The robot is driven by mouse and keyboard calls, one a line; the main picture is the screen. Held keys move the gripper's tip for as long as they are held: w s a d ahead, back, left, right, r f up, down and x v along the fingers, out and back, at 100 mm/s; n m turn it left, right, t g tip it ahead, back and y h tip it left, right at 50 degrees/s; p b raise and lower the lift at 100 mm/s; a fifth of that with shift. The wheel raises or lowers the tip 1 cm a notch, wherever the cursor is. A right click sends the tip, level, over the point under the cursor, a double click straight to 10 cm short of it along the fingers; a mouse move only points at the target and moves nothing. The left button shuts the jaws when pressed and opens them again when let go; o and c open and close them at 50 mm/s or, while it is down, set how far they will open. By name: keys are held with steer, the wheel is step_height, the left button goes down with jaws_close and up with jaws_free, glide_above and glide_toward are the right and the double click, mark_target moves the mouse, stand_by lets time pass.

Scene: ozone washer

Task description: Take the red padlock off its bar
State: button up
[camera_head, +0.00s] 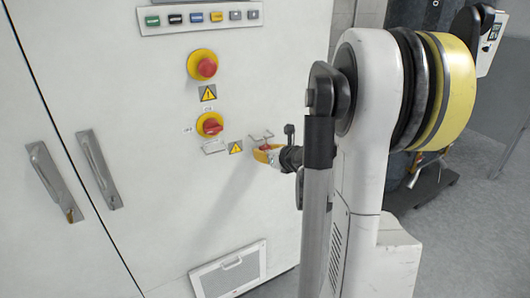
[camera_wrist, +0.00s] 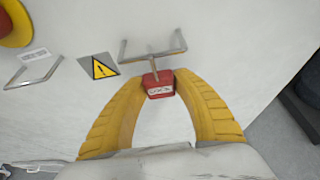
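The red padlock (camera_wrist: 158,86) is in the middle of the wrist view, just below a thin U-shaped metal bar (camera_wrist: 133,59) on the white cabinet front. Its shackle (camera_wrist: 153,63) reaches up to the bar and crosses it; I cannot tell how it sits around it. My gripper (camera_wrist: 160,80) has its two yellow fingers bowed inward, with the tips against the left and right sides of the padlock body. In the head view my gripper (camera_head: 267,154) is at the cabinet, just below the bar (camera_head: 261,137), and mostly hides the padlock.
A warning sticker (camera_wrist: 99,67) and an empty metal bracket (camera_wrist: 33,71) are left of the bar. A red rotary switch (camera_head: 210,126) and a red emergency button (camera_head: 206,67) are above left. Door handles (camera_head: 98,170) are farther left, and a vent panel (camera_head: 229,271) is below.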

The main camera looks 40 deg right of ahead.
steer(key=c, duration=0.4)
steer(key=shift+r, duration=0.15)
steer(key=shift+c, duration=0.2)
steer(key=shift+r+p, duration=0.85)
steer(key=shift+r, duration=0.15)
